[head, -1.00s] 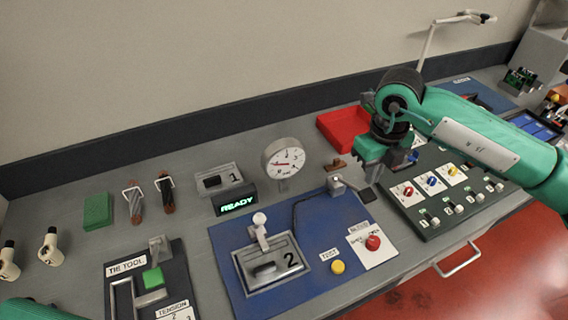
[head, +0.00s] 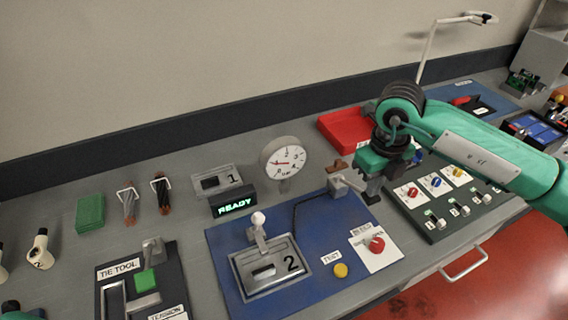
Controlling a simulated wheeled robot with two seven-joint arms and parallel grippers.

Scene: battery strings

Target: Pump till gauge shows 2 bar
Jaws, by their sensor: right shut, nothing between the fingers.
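The round white gauge (head: 285,157) stands at the back of the blue mat (head: 222,245). Its red needle points left; the exact reading is too small to tell. A small grey block (head: 339,187) with a black hose sits at the mat's back right edge. My right gripper (head: 373,189) is shut and empty, pointing down just right of this block. A dark piece shows at its fingertips; I cannot tell whether they touch. A lever with a white knob (head: 258,219) stands on the plate marked 2 (head: 297,263).
A yellow button (head: 341,270) and a red knob (head: 377,244) sit on the front right of the mat. A green display (head: 234,206) reads READY. A red tray (head: 340,126) lies behind my right gripper; a switch panel (head: 420,213) stands right of it.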

